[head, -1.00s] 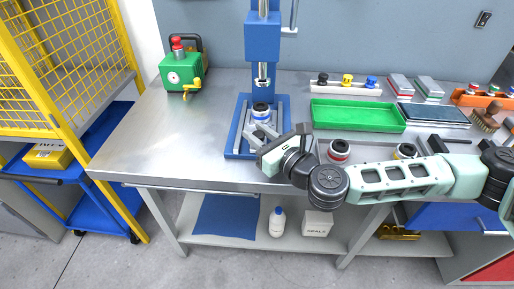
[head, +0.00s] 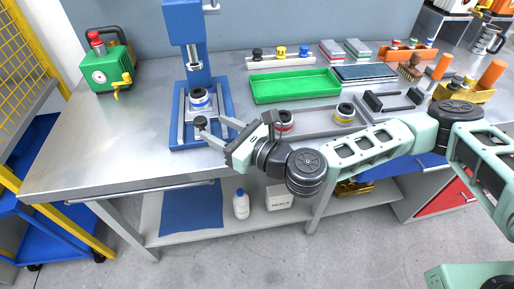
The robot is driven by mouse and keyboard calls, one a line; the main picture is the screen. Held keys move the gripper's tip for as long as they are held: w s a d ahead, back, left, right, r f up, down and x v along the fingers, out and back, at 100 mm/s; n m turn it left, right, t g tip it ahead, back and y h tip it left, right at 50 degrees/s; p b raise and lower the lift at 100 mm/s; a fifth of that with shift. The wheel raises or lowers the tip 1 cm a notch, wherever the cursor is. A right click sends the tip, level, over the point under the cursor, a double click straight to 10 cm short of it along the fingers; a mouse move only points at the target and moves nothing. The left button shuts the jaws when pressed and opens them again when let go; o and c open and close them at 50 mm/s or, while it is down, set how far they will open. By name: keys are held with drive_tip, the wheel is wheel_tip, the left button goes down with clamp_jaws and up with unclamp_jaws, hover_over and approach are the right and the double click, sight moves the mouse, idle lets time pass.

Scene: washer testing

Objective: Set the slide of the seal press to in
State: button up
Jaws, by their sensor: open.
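The blue seal press (head: 186,25) stands at the back left of the bench. Its slide (head: 184,112) is a grey carriage on the blue base, carrying a white, blue and dark ring part (head: 199,98) below the press head. A dark round knob (head: 200,121) shows at the slide's front end. My gripper (head: 212,128) is open and empty at the front of the press base, its fingers pointing left, close to the knob. I cannot tell whether a finger touches the knob. The gripper hides part of the base's front right.
A green tray (head: 294,86) lies right of the press. Ring parts, including a red one (head: 284,120), sit behind my arm. A green machine (head: 108,70) stands at the left. The bench (head: 110,140) is clear at front left.

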drive_tip(key=b+v, duration=0.1)
drive_tip(key=v, duration=1)
drive_tip(key=shift+s+f, duration=0.1)
drive_tip(key=shift+s, duration=0.1)
